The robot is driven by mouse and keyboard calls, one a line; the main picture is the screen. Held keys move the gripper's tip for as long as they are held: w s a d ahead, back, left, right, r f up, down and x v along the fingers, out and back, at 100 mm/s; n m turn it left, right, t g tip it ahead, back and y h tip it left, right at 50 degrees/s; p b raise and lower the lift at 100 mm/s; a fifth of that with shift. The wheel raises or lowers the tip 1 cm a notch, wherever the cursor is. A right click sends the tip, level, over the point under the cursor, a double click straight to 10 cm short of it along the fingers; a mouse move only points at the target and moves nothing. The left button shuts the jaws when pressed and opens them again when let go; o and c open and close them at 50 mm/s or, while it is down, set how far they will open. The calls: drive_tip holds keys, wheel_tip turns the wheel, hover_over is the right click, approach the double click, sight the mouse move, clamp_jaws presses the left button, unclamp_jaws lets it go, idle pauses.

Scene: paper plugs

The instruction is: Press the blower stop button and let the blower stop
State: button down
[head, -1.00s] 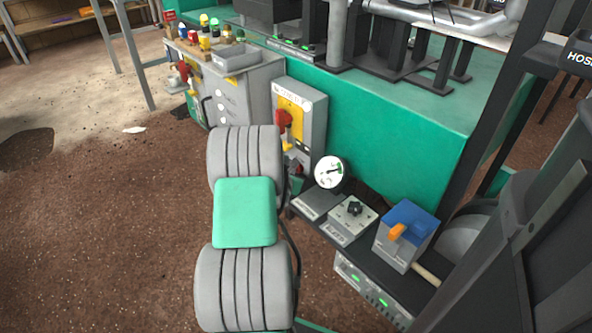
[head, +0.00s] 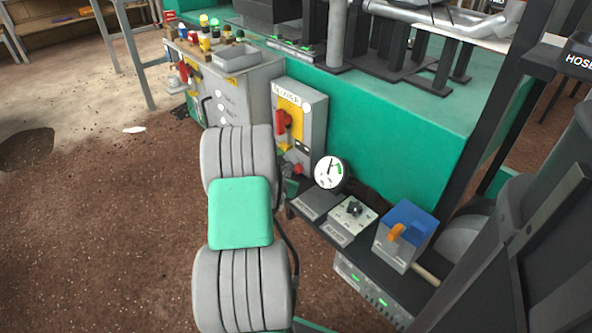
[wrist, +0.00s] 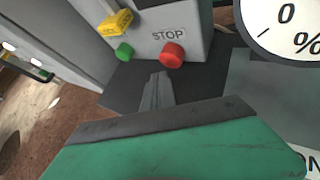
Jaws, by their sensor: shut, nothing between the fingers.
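The blower panel is a grey box (head: 318,112) with a red handle on a yellow plate. Its round red stop button (head: 298,169) is low on the front, partly beside my arm in the head view. In the wrist view the red button (wrist: 172,54) sits under the word STOP, with a green button (wrist: 124,52) to its left. My gripper (wrist: 160,76) is shut and empty, its tips just below the red button in the picture. I see a small gap and no clear contact. In the head view my arm mostly hides the gripper.
A round white gauge (head: 329,173) stands close right of the panel; its edge (wrist: 285,28) is near in the wrist view. A dark shelf with a knob box (head: 352,214) and a blue-topped box (head: 408,217) lies further right. Open floor is left.

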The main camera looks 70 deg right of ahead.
drive_tip(key=shift+w+a+p, duration=0.15)
drive_tip(key=shift+w+a, duration=0.25)
drive_tip(key=shift+a, duration=0.35)
drive_tip(key=shift+w+a+p, duration=0.15)
drive_tip(key=shift+w+a, duration=0.2)
drive_tip(key=shift+a, duration=0.35)
drive_tip(key=shift+w+a+p, duration=0.15)
drive_tip(key=shift+w+a, duration=0.25)
drive_tip(key=shift+a, duration=0.35)
